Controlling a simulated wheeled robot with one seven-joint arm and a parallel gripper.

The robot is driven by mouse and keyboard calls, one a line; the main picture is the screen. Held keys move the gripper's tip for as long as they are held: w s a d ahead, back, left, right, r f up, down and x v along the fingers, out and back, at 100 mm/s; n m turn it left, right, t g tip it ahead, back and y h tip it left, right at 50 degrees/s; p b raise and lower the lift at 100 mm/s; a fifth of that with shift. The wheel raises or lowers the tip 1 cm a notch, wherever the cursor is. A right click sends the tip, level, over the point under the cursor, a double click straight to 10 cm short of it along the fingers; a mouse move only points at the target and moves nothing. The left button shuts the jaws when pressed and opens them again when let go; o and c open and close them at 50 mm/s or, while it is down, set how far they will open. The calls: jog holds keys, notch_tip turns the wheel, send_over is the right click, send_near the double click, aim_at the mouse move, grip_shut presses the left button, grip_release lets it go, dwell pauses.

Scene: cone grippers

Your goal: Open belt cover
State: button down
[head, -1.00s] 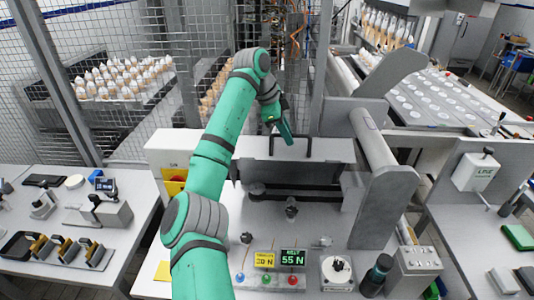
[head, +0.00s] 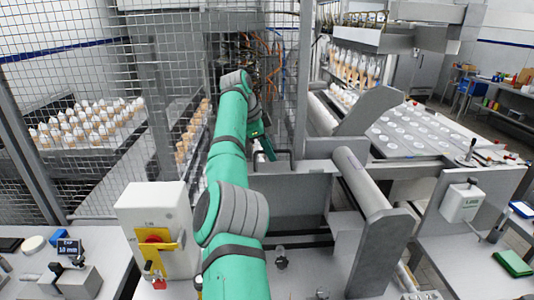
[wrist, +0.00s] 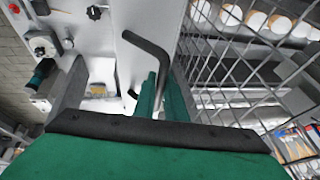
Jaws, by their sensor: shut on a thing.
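The belt cover (head: 318,173) is a pale grey panel behind the workbench, in the middle of the head view. Its black bar handle (head: 286,154) stands at its upper edge. My gripper (head: 266,147), with green fingers, is at the left part of this handle. In the wrist view the bent black handle (wrist: 150,48) runs down between my two green fingers (wrist: 160,95), which are shut on it. My forearm hides the cover's left part in the head view. How far the cover is raised I cannot tell.
A white box with a yellow plate and red knob (head: 153,238) stands left of my arm. A grey roller (head: 358,185) and side plate (head: 381,245) flank the cover on the right. A wire mesh fence (head: 80,110) rises behind on the left.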

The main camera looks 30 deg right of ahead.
dwell(0.4)
jog(key=c, duration=1.8)
grip_release()
jog(key=v, duration=0.5)
jog(key=shift+a, duration=0.4)
jog(key=a, duration=1.1)
jog(key=shift+s+a, duration=0.15)
jog(key=shift+s, duration=0.05)
